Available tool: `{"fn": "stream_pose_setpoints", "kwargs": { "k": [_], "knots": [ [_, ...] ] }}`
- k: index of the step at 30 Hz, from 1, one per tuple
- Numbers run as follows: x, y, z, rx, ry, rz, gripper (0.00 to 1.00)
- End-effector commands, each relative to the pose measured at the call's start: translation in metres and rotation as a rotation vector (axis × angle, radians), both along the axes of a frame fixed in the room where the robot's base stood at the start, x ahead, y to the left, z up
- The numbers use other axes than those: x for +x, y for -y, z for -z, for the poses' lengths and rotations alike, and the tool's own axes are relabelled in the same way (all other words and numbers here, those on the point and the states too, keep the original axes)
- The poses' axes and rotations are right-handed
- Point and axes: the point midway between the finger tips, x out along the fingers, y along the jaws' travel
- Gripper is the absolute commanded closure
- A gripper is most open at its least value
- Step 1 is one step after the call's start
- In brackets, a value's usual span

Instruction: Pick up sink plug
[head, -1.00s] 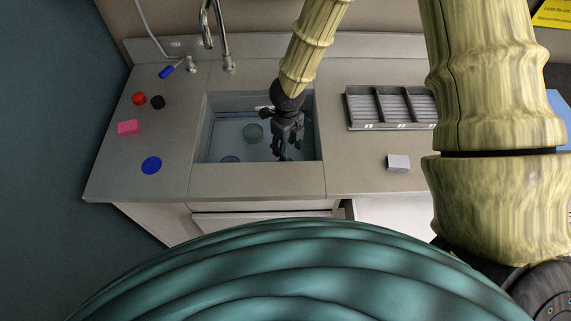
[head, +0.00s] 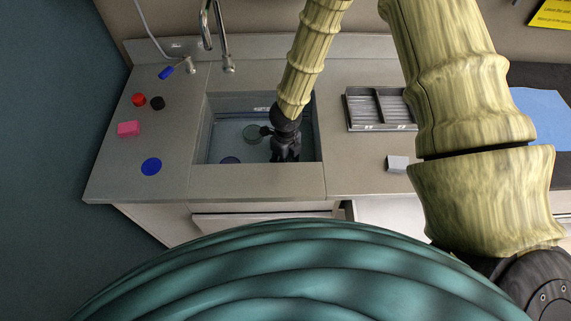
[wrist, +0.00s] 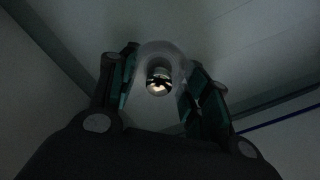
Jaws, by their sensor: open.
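My gripper (head: 285,155) points down inside the sink (head: 210,128), towards its right half. In the wrist view its two fingers (wrist: 161,78) are spread. Between them shows a pale, see-through arch with a small shiny round piece (wrist: 158,83) in it. I cannot tell for sure whether this is the sink plug or the drain, or whether the fingers touch it. In the head view my gripper hides that spot. A teal-grey disc (head: 251,133) lies in the sink just left of my gripper.
On the left counter are a red cap (head: 138,99), a black cap (head: 158,102), a pink block (head: 129,129) and a blue disc (head: 151,167). A tray (head: 362,112) and a grey block (head: 397,164) are right. The sink walls are close.

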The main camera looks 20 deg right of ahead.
Motion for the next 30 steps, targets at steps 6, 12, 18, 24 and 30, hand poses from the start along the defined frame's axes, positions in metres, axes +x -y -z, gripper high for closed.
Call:
{"fn": "stream_pose_setpoints", "kwargs": {
  "k": [6, 12, 18, 24, 30],
  "knots": [
    [0.0, 0.0, 0.0, 0.0, 0.0, 0.0, 0.62],
    [0.0, 0.0, 0.0, 0.0, 0.0, 0.0, 0.98],
    [0.0, 0.0, 0.0, 0.0, 0.0, 0.0, 1.0],
    [0.001, 0.0, -0.004, 0.0, 0.001, 0.0, 1.0],
    [0.001, 0.0, -0.026, -0.002, 0.003, 0.0, 1.0]
  ]
}}
